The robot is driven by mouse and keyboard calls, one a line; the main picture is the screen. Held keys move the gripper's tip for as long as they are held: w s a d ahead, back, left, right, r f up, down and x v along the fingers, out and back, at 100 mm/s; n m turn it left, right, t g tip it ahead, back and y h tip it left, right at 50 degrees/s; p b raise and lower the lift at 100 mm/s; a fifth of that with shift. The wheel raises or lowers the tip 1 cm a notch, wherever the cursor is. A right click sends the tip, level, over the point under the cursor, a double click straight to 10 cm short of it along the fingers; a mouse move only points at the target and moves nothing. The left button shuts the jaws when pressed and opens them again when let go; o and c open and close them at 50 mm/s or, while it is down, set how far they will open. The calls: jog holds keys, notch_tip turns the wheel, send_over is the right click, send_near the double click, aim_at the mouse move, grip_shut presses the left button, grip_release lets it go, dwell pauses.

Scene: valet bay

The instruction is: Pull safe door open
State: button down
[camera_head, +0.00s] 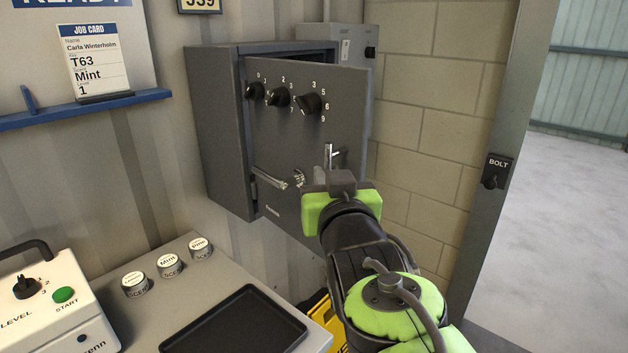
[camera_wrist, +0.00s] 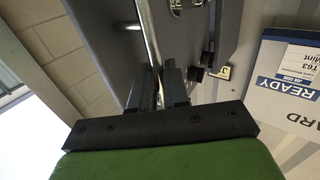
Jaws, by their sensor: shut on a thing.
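The grey safe (camera_head: 213,135) is mounted on the wall, in the middle of the head view. Its door (camera_head: 345,110) stands ajar, with a dark gap along its top and left edge. The door carries three black dials and a chrome lever (camera_head: 272,180) at lower left. My gripper (camera_head: 326,178) is at the upright chrome pull handle (camera_head: 332,155) on the door's right part. In the wrist view, my gripper (camera_wrist: 157,85) is shut on the handle bar (camera_wrist: 148,35), which runs between its fingers. My gripper hides the handle's lower part in the head view. The inside is dark.
A bench with a black tray (camera_head: 235,322), several labelled tins (camera_head: 168,265) and a white machine (camera_head: 55,310) is at lower left. A blue shelf (camera_head: 85,108) holds a job card. A block wall (camera_head: 435,120) and a door frame with a bolt (camera_head: 495,170) stand right.

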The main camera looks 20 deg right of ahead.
jog(key=shift+a+r, duration=0.15)
jog(key=shift+a, duration=0.05)
jog(key=c, duration=1.3)
grip_release()
jog(key=shift+w, duration=0.15)
jog(key=shift+c, duration=0.2)
jog(key=shift+o, duration=0.2)
jog(key=shift+w, duration=0.15)
jog(key=p+v, duration=0.1)
jog(key=v, duration=1.4)
jog(key=shift+s, duration=0.45)
